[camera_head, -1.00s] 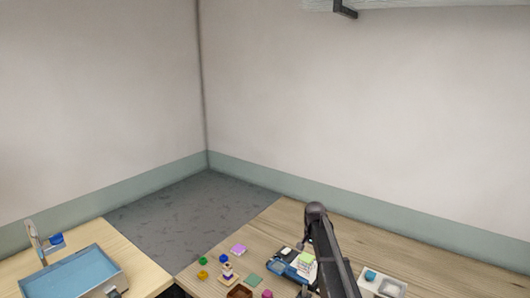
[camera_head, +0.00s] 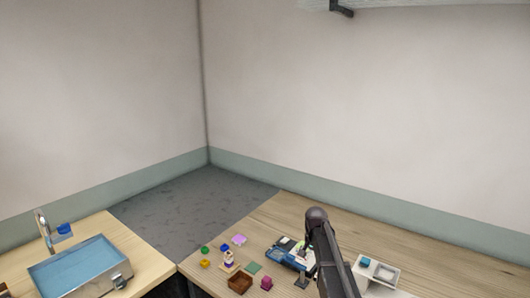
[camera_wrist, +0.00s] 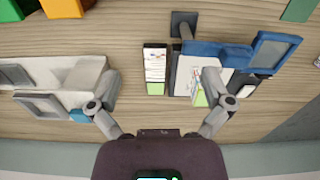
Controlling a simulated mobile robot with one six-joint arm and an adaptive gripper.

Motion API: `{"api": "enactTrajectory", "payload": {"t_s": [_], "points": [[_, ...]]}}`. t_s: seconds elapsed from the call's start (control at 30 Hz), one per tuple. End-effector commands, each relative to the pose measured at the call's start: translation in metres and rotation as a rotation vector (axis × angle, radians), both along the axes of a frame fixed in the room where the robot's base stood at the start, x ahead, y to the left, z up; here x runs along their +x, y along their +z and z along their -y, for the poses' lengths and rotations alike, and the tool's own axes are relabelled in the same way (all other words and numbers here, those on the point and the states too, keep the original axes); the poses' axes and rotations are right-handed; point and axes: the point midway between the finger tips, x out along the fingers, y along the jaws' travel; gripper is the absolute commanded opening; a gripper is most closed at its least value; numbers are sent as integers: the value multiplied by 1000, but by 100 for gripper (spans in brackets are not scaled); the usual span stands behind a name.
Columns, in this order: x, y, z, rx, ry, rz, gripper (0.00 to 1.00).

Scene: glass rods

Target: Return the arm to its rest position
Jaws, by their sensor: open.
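My gripper (camera_wrist: 158,98) is open and empty in the wrist view, its two grey fingers spread wide above the wooden table. A small box with a white printed face and green end (camera_wrist: 155,66) lies in front of the gap between them. The right finger overlaps a white and green block beside a blue device (camera_wrist: 225,52). The left finger is beside a white tray (camera_wrist: 50,72). In the head view my dark arm rises at the lower middle, in front of the blue device (camera_head: 283,258); the fingertips cannot be made out there.
The wooden table (camera_head: 390,235) also bears a brown box (camera_head: 240,284), a purple block (camera_head: 239,239), a green square (camera_head: 254,267) and a white tray (camera_head: 386,273) to the right. A blue sink (camera_head: 78,270) stands on a separate counter at left. The air above the table is clear.

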Motion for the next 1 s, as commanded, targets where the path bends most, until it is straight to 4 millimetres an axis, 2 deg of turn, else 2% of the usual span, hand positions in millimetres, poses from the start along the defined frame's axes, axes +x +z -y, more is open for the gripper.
{"api": "enactTrajectory", "payload": {"t_s": [0.03, 0.23, 0.33, 0.47, 0.6, 0.73, 0.9, 1.0], "points": [[-12, -5, 0, 0, 14, 0, 100], [-47, -18, -1, 0, 86, 0, 100], [-71, -26, -2, -1, 136, -1, 100], [-117, -43, -3, -1, 224, -1, 100], [-177, -64, -4, 0, 349, -1, 100], [-222, -79, -4, 0, 452, -1, 100], [-255, -88, -4, 0, 538, -1, 100], [-262, -90, -4, 0, 560, -1, 100]]}}
